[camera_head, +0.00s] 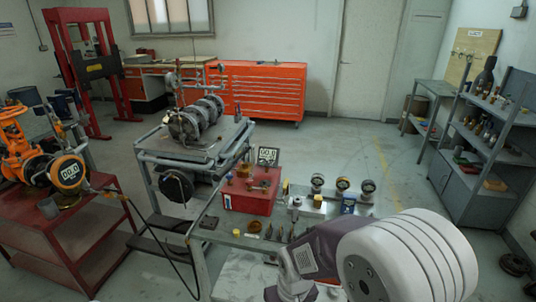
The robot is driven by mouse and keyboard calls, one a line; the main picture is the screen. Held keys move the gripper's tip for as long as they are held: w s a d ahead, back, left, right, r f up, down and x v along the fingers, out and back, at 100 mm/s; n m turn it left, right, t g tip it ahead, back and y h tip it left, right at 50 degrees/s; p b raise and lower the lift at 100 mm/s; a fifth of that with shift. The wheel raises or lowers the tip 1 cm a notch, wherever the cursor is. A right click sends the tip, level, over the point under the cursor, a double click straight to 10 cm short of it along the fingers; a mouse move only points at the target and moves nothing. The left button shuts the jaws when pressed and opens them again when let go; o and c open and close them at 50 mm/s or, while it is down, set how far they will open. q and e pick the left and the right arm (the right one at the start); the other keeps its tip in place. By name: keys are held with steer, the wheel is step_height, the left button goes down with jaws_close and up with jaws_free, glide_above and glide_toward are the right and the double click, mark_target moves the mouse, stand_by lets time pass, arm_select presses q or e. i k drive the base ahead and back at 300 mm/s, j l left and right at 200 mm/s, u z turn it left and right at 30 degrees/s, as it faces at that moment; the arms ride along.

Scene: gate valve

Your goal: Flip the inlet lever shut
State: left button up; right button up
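The metal valve assembly (184,125), with flanged round bodies and thin pipework above, sits on a grey wheeled stand (168,158) left of centre. Small fittings and handles show on top of it, but I cannot tell which is the inlet lever or how it is set. My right arm fills the lower right, well apart from the valve; its gripper fingers do not show. My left gripper is not in view.
A grey bench (240,243) in front holds a red box (250,196), several gauges and small parts. Open floor lies right of centre.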

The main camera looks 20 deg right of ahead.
mark_target(106, 188)
steer(key=i+j+u, duration=0.1)
steer(key=i+j, duration=0.25)
steer(key=i+j+u, duration=0.1)
steer(key=i+j, duration=0.15)
steer(key=i, duration=0.25)
steer(key=i+j, duration=0.3)
steer(key=i+j+u, duration=0.15)
steer(key=i, duration=0.4)
steer(key=i+j+u, duration=0.2)
steer(key=u, duration=0.2)
steer(key=i+j+u, duration=0.35)
steer(key=k+l, duration=0.05)
steer(key=k, duration=0.05)
